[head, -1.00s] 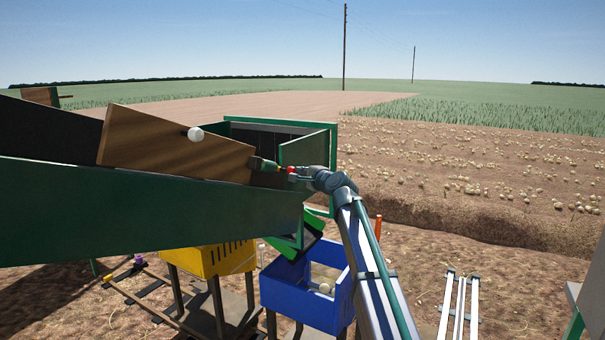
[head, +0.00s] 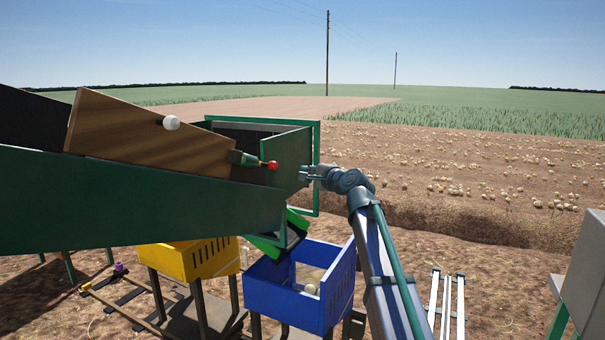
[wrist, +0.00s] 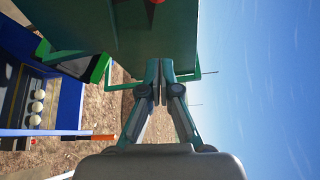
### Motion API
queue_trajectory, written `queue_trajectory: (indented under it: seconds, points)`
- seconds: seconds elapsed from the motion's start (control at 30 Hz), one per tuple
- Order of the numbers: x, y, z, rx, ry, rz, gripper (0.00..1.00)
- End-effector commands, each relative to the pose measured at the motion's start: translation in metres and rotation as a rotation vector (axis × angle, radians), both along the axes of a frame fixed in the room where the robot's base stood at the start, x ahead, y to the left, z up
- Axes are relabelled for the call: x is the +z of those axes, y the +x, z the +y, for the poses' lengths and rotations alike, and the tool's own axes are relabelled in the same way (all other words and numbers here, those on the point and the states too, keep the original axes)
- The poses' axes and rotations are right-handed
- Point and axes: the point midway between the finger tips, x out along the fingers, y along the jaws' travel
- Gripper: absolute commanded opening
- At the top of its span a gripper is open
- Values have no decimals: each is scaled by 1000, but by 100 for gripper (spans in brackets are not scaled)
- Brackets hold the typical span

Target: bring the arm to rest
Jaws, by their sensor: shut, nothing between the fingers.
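My gripper (head: 304,174) is shut and empty, in front of the green metal panel at the elevator's end. It also shows in the wrist view (wrist: 160,92), its two fingers together against the backdrop of the green panel (wrist: 130,40). A green handle with a red knob (head: 271,165) sticks out from the elevator, left of my gripper and apart from it. The red knob also shows at the top of the wrist view (wrist: 154,2). I cannot tell whether the fingertips touch the panel.
A wooden board (head: 140,135) with a white knob (head: 171,123) stands on the elevator. Below are a yellow crate (head: 190,262) and a blue crate (head: 300,308) holding onions (wrist: 38,101). A grey box (head: 582,262) stands at the right edge. Open field lies behind.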

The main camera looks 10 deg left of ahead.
Motion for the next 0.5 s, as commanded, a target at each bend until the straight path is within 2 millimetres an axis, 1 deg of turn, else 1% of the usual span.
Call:
queue_trajectory:
  seconds: [0.37, 0.47, 0.5]
  points:
    - [0, -1, -1, 0, -3, -3, 0]
    - [-1, -1, 0, 9, -36, -27, 0]
    - [-4, -3, 1, 19, -73, -44, 0]
